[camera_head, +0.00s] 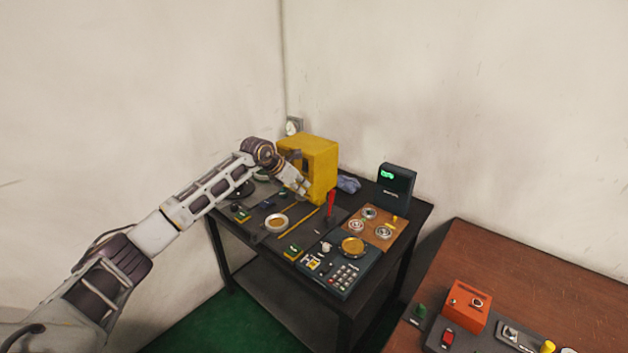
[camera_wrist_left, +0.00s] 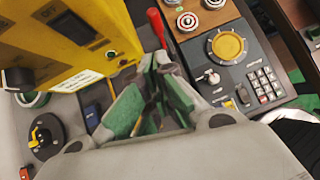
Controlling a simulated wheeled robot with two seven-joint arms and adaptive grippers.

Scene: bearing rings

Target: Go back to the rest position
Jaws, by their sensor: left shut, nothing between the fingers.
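My left arm reaches in from the left over the dark table. My left gripper (camera_head: 303,188) is at the front of the yellow box, above the table. In the left wrist view, its green-padded fingers (camera_wrist_left: 153,105) are together with nothing held. The yellow box (camera_head: 318,165) has a dark switch panel and also fills the upper left of the wrist view (camera_wrist_left: 55,45). Several metal bearing rings (camera_head: 383,232) sit on a brown board (camera_head: 398,226) to the right of the gripper. My right gripper is not in view.
The dark table (camera_head: 424,212) carries a black display unit (camera_head: 396,190), a keypad panel (camera_head: 347,279), a red-handled tool (camera_head: 331,203) and a round dish (camera_head: 277,223). A brown table (camera_head: 510,262) with an orange box (camera_head: 466,306) stands at the right. White walls close the corner behind.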

